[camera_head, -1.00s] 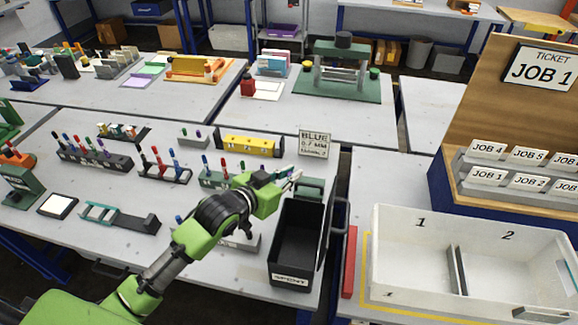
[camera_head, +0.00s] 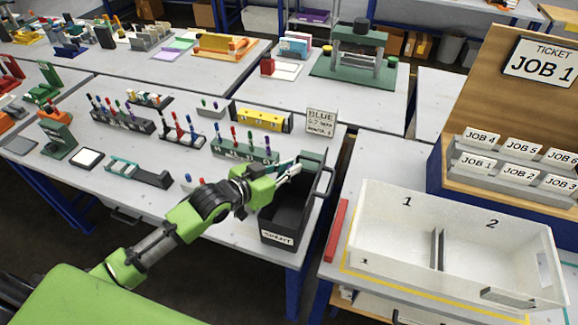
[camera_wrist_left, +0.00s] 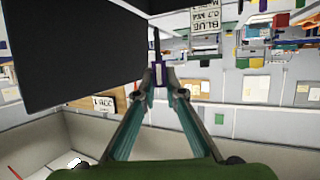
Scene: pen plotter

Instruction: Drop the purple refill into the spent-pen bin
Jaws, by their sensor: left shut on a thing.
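The black spent-pen bin (camera_head: 277,238), labelled SPENT, stands at the right front edge of the bench. My left gripper (camera_head: 292,169) reaches over the bin from the left, its fingertips above the open top. In the left wrist view my left gripper (camera_wrist_left: 160,83) is shut on a purple piece, the purple refill (camera_wrist_left: 158,73), with a thin dark stem extending from it. A dark bin wall (camera_wrist_left: 75,50) fills the upper left of that view. In the head view the refill is too small to make out. My right gripper is not in view.
A green rack (camera_head: 245,151) with upright pens stands behind my left arm. A yellow block (camera_head: 260,119) and a BLUE sign (camera_head: 321,121) are further back. A white two-compartment tray (camera_head: 375,228) stands right of the bin, past a red strip (camera_head: 337,230).

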